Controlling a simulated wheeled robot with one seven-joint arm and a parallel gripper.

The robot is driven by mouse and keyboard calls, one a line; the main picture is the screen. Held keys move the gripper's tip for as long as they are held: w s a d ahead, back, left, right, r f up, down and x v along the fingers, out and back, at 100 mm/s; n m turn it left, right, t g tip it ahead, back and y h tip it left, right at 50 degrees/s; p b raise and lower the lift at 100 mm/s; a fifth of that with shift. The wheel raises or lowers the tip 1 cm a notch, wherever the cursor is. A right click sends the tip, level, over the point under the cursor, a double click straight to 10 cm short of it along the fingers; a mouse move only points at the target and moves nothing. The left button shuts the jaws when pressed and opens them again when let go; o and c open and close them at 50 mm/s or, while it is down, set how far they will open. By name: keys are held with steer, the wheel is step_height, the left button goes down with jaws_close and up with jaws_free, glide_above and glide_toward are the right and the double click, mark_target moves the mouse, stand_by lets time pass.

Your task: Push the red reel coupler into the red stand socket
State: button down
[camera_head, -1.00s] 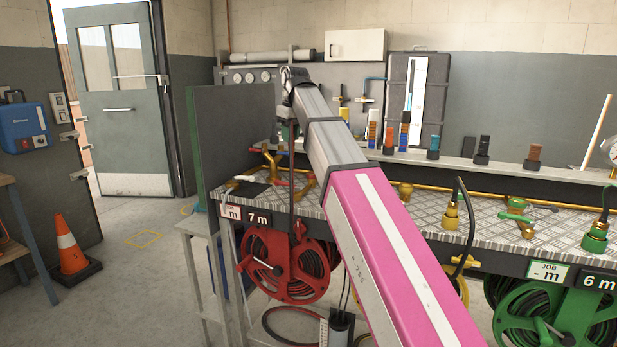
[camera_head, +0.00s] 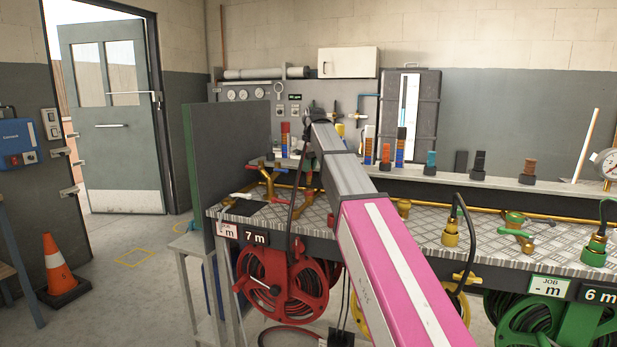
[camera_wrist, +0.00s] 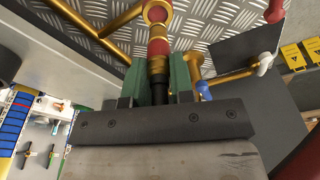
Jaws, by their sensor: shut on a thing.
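My gripper (camera_wrist: 154,78) is shut on the red reel coupler (camera_wrist: 158,64), a brass piece with a red band and a black end between green finger pads. In the wrist view the coupler lines up with the red-and-brass stand socket (camera_wrist: 155,12) at the top edge. They look touching or nearly so; how far the coupler is in, I cannot tell. In the head view, the gripper is mostly hidden at the far end of my arm, above the left part of the bench. A black hose (camera_head: 293,205) hangs down there towards the red reel (camera_head: 286,285).
The bench has a tread-plate top (camera_head: 425,220). Brass pipes and valves (camera_head: 268,180) stand close to my gripper. A yellow coupler (camera_head: 450,232) and a green coupler (camera_head: 595,248) stand farther right. An orange cone (camera_head: 57,262) is on the floor.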

mark_target(308, 178)
steer(key=shift+f, duration=1.9)
steer(key=shift+f, duration=0.1)
steer(key=c, duration=1)
jaws_free()
steer(key=r, duration=0.4)
steer(key=s+d+r, duration=0.1)
steer(key=r, duration=0.7)
steer(key=shift+s+d, duration=0.15)
steer(key=shift+d, duration=0.05)
